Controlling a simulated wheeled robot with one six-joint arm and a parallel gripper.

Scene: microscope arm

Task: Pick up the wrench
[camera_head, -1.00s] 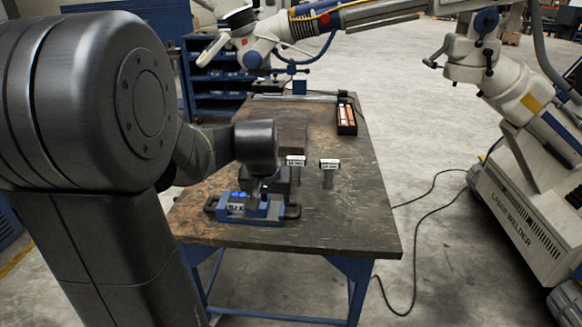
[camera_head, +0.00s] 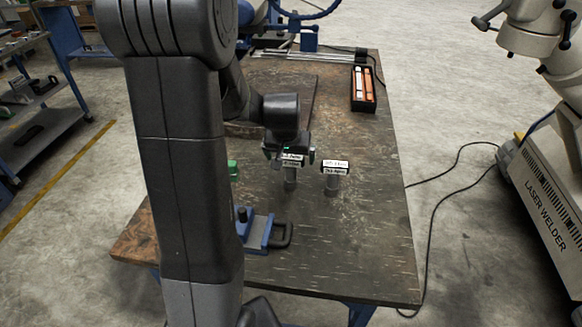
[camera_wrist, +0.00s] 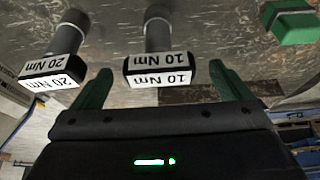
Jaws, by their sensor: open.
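Two upright tools with grey shafts and block heads stand side by side on the table; they look like torque wrenches. The one marked 10 Nm (camera_wrist: 160,72) shows in the wrist view between my gripper's green fingers, and in the head view (camera_head: 291,180) below the gripper, its top partly covered. The one marked 20 Nm (camera_wrist: 52,72) stands outside the left finger, and right of the gripper in the head view (camera_head: 334,185). My gripper (camera_wrist: 158,68) is open and empty, and in the head view (camera_head: 288,158) it is at the 10 Nm head. I cannot tell if it touches.
A green block (camera_wrist: 293,22) lies right in the wrist view, and left of the gripper in the head view (camera_head: 233,168). A blue fixture with a black handle (camera_head: 260,231) is nearer. A box with orange and white items (camera_head: 363,88) sits behind. The table's right side is clear.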

